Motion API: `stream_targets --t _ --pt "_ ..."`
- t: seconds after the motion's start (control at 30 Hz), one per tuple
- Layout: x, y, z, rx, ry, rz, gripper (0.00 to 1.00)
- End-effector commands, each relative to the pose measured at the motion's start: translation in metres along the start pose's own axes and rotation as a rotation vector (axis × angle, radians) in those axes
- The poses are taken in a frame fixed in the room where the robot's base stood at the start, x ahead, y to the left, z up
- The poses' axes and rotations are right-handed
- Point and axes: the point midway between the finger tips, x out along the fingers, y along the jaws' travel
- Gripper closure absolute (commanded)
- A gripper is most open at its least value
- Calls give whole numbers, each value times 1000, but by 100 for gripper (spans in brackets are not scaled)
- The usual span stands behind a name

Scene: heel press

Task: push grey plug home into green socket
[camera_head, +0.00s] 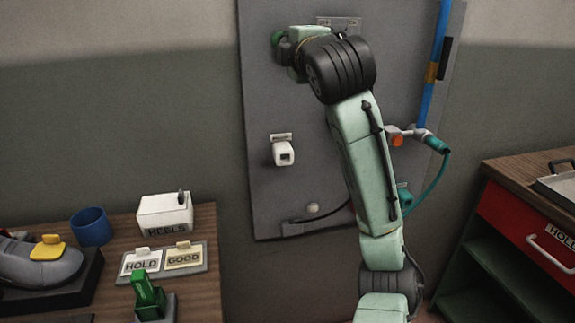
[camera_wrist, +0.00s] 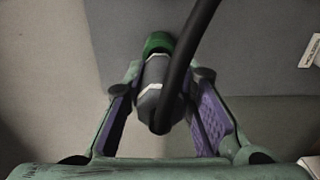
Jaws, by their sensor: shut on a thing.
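The green socket (camera_head: 277,39) is on the upper left of the grey wall panel, partly hidden by my gripper. It also shows in the wrist view (camera_wrist: 157,42), straight ahead of the plug. The grey plug (camera_wrist: 152,90) is between the purple pads of my gripper (camera_wrist: 162,88), which is shut on it. The plug's far end meets the green socket in line with it, with no clear gap; how deep it sits I cannot tell. A black cable (camera_wrist: 188,55) crosses in front of the plug. In the head view my gripper (camera_head: 287,50) is at the socket.
The panel (camera_head: 262,110) also bears a white box (camera_head: 284,153), a blue pipe (camera_head: 435,65) and a teal-handled hose (camera_head: 437,145). A wooden table (camera_head: 205,225) with a HEELS box (camera_head: 165,214) stands left. A red-drawered cabinet (camera_head: 510,215) stands right.

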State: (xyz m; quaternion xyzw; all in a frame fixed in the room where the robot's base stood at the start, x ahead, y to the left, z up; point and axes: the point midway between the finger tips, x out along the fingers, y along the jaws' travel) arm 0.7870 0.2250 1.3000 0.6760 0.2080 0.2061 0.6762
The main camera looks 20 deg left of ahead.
Motion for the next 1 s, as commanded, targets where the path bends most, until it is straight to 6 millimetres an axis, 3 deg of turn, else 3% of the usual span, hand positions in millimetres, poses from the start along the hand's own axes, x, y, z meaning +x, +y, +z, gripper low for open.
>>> stream_targets --t 1.0 --pt "20 0 0 -1 0 0 100"
